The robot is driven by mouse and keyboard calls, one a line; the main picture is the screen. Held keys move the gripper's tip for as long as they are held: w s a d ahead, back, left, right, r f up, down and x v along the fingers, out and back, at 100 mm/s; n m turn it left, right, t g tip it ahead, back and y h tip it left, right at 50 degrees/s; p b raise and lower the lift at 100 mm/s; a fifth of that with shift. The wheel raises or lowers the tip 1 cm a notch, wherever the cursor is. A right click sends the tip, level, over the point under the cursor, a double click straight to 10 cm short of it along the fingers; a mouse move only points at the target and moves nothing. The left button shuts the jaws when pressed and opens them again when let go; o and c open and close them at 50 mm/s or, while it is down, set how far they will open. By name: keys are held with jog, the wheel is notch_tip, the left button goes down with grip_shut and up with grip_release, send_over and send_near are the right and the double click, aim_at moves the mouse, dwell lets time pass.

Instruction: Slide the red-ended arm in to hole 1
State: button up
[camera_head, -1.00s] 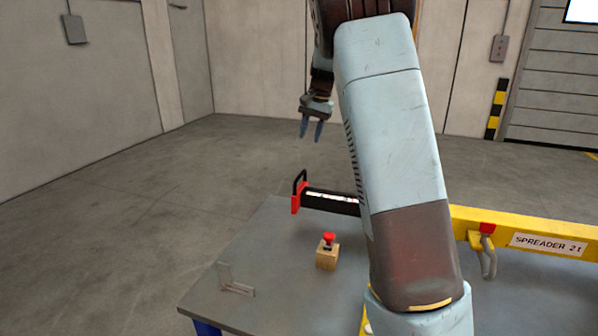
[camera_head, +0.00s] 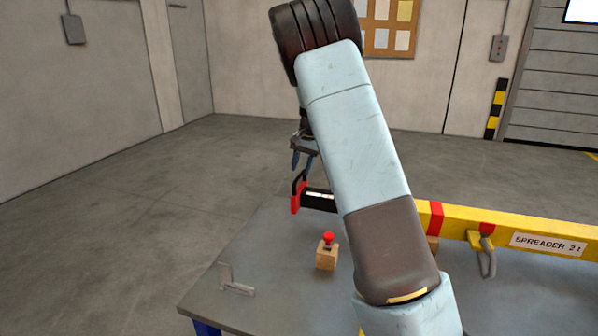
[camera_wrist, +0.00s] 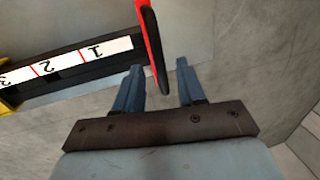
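The red-ended arm is black with a white strip, and its red end (camera_head: 296,197) carries a black loop handle. It sticks out to the left from behind my arm, in line with the yellow spreader beam (camera_head: 510,236). In the wrist view the strip (camera_wrist: 85,55) reads 1, 2 and 3, with the yellow sleeve (camera_wrist: 6,104) at the left edge next to 3. My gripper (camera_head: 303,165) is just above the red end. In the wrist view my gripper (camera_wrist: 157,68) is open, with the handle (camera_wrist: 153,55) appearing between its fingers; contact cannot be told.
A wooden block with a red knob (camera_head: 327,254) stands on the grey table (camera_head: 285,285) in front of the arm. A small grey angle bracket (camera_head: 235,283) lies near the table's left edge. A hook (camera_head: 488,258) hangs from the beam. Open floor lies left of the table.

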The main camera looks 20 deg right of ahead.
jog(key=shift+w+a+f, duration=0.1)
jog(key=shift+a+f, duration=0.1)
jog(key=shift+f, duration=0.7)
jog(key=shift+c, duration=0.5)
grip_shut()
